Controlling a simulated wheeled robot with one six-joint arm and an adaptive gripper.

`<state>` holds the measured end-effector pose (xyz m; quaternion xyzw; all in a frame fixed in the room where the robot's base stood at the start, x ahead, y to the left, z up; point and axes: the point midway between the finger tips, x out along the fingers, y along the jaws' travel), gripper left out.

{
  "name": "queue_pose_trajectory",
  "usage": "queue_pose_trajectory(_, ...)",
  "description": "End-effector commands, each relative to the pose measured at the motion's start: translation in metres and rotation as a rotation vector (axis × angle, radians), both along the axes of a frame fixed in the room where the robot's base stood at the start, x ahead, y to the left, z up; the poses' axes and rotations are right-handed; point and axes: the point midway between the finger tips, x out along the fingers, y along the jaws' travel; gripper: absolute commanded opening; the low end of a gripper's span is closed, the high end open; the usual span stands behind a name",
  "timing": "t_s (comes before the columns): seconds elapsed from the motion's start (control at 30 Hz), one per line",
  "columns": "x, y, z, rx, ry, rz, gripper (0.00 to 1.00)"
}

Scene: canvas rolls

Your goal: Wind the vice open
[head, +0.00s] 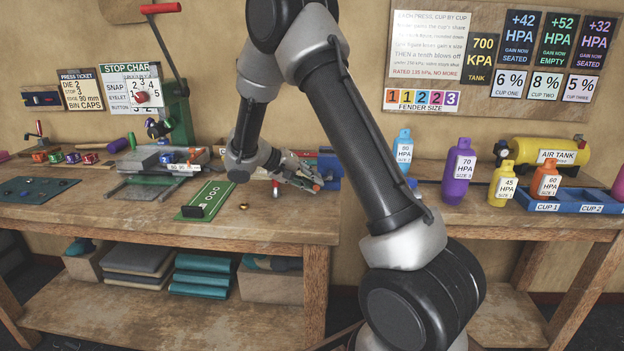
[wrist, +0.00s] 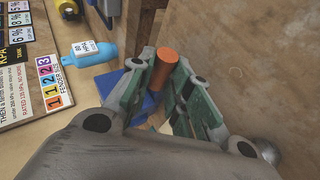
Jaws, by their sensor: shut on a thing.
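A blue body (head: 329,164), which looks like the vice, stands at the right end of the left bench, partly behind my gripper. Blue also shows behind the fingers in the wrist view (wrist: 149,104). My gripper (head: 314,184) reaches right, low in front of it. In the wrist view, an orange cylinder (wrist: 165,64), which looks like the vice's handle grip, sits between my fingertips, and my gripper is shut on it. The orange also shows small at the fingertips in the head view (head: 316,188). The jaw gap and screw are hidden.
A green gauge board (head: 207,200) and a small brass piece (head: 244,206) lie left of my gripper. A green press (head: 178,110) stands further left. Numbered bottles, such as a blue one (head: 404,150), stand on the right bench near the yellow air tank (head: 565,154).

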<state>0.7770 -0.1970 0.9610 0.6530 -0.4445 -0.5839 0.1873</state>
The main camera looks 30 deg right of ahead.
Motion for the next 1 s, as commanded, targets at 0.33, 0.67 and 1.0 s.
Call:
queue_pose_trajectory(0.33,-0.0007,-0.0002,-0.0047,-0.057,0.041,-0.001,0.00)
queue_pose_trajectory(0.67,-0.0009,-0.0003,-0.0048,-0.058,0.042,-0.002,0.00)
queue_pose_trajectory(1.0,-0.0005,-0.0002,-0.0045,-0.058,0.042,-0.001,0.41)
